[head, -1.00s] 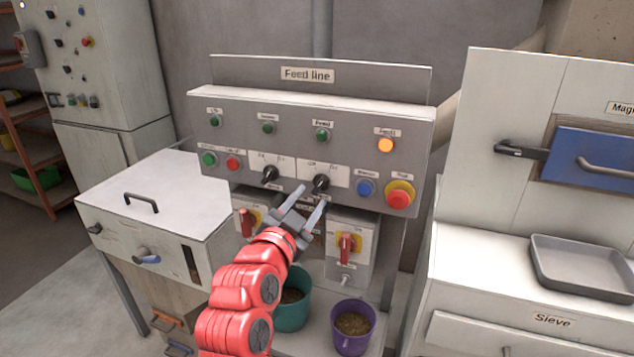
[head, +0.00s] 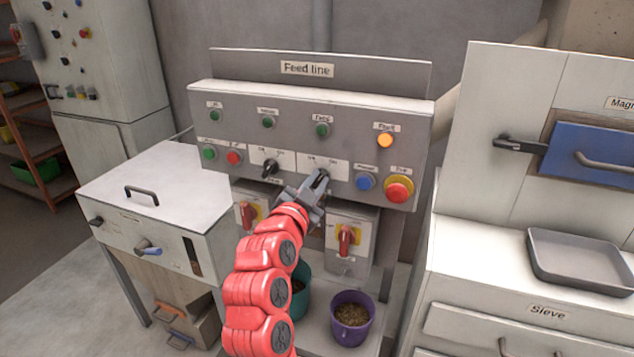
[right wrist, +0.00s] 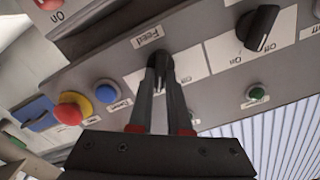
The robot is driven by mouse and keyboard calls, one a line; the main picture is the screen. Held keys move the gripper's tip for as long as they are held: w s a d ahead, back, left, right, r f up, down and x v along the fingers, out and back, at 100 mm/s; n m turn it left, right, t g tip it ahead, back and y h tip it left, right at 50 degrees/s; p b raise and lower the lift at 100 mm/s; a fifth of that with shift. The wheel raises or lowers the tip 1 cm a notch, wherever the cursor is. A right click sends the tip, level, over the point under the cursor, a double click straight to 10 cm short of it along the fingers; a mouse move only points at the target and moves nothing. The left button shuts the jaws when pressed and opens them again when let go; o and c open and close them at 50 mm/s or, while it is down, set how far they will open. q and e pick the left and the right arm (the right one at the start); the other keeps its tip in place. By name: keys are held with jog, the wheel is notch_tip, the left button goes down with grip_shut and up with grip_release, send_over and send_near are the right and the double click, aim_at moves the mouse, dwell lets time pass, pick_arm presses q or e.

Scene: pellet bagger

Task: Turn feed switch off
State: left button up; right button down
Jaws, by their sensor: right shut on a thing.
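The feed switch is a black rotary knob (right wrist: 159,62) on the grey "Feed line" panel (head: 225,140). In the right wrist view it sits beside a "Feed" label, on a white plate with Off and On marks. My right gripper (head: 319,181) has its two fingers on either side of the knob and is shut on it; it also shows in the right wrist view (right wrist: 160,80). The fingers hide much of the knob, so I cannot tell which mark it points to. My left gripper is in neither view.
A second black knob (head: 270,166) is left of the feed switch. A blue button (head: 365,181) and a red emergency button (head: 398,188) are to its right. Red-handled switches (head: 346,238) and a purple bucket (head: 351,318) are below. An orange lamp (head: 385,140) is lit.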

jog(key=shift+n, duration=0.3)
jog(key=shift+a+n+b, duration=0.1)
jog(key=shift+n+b, duration=0.3)
jog(key=shift+n, duration=0.6)
jog(key=n, duration=0.2)
jog(key=shift+a+n, duration=0.1)
jog(key=shift+n, duration=0.2)
jog(key=n, duration=0.2)
jog(key=shift+w+r+n, duration=0.1)
jog(key=shift+n, duration=0.2)
jog(key=shift+a+n+p, duration=0.2)
jog(key=shift+n+p, duration=0.8)
jog(key=shift+n, duration=1.1)
jog(key=c, duration=0.9)
grip_release()
jog(key=shift+o, duration=0.2)
